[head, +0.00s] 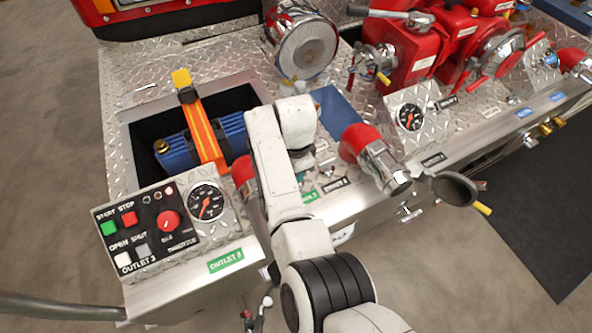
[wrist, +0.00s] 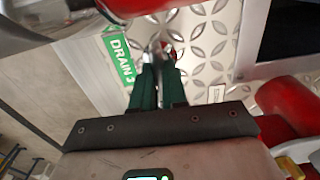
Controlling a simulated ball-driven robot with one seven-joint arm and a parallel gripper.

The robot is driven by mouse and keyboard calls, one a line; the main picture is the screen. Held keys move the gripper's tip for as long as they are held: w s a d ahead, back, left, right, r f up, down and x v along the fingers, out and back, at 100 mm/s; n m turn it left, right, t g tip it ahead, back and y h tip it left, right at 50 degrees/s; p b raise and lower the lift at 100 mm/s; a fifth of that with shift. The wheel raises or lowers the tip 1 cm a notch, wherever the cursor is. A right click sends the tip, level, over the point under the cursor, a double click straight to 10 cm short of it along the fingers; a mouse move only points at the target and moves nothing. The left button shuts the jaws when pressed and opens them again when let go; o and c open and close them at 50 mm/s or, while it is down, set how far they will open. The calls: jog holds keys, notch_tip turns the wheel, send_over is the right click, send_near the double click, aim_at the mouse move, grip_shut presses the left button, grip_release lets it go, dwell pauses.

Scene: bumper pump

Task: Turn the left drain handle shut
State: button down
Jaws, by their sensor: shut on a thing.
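The left drain handle (wrist: 158,46) is a thin metal piece by the green DRAIN 3 label (wrist: 119,60) in the wrist view. Its tip shows between my fingertips, and a bit of red shows beside it. My gripper (wrist: 157,66), with dark green fingers, is shut on the handle; the fingers hide most of it, so I cannot tell its angle. In the head view my white arm covers the handle and most of my gripper. A green label (head: 310,197) shows right of the arm there.
A red-and-chrome outlet (head: 372,157) stands close right of my arm. Left are the control panel (head: 146,226) and gauge (head: 207,203). Behind is an open bay with a blue battery-like box (head: 176,152) and orange strap (head: 205,140). Diamond plate lies around.

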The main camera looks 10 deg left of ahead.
jog(key=c, duration=1.2)
grip_release()
jog(key=shift+o, duration=0.2)
notch_tip(320, 180, up, 11)
jog(key=shift+f, duration=0.1)
jog(key=s+d+f+n, duration=0.1)
jog(key=s+d+f, duration=0.25)
jog(key=d, duration=0.45)
jog(key=s+d+f+n+t+h, duration=0.1)
jog(key=s+d+f+n, duration=0.2)
jog(key=d, duration=0.6)
jog(key=s+d+f, duration=0.3)
jog(key=d+f, duration=0.1)
jog(key=d, duration=0.4)
jog(key=s+d+n, duration=0.3)
jog(key=s+d, duration=0.1)
jog(key=s, duration=0.8)
jog(key=s+d+n, duration=0.4)
jog(key=s, duration=0.9)
jog(key=shift+s+f+y, duration=0.2)
jog(key=shift+f+y, duration=0.05)
jog(key=shift+y, duration=0.15)
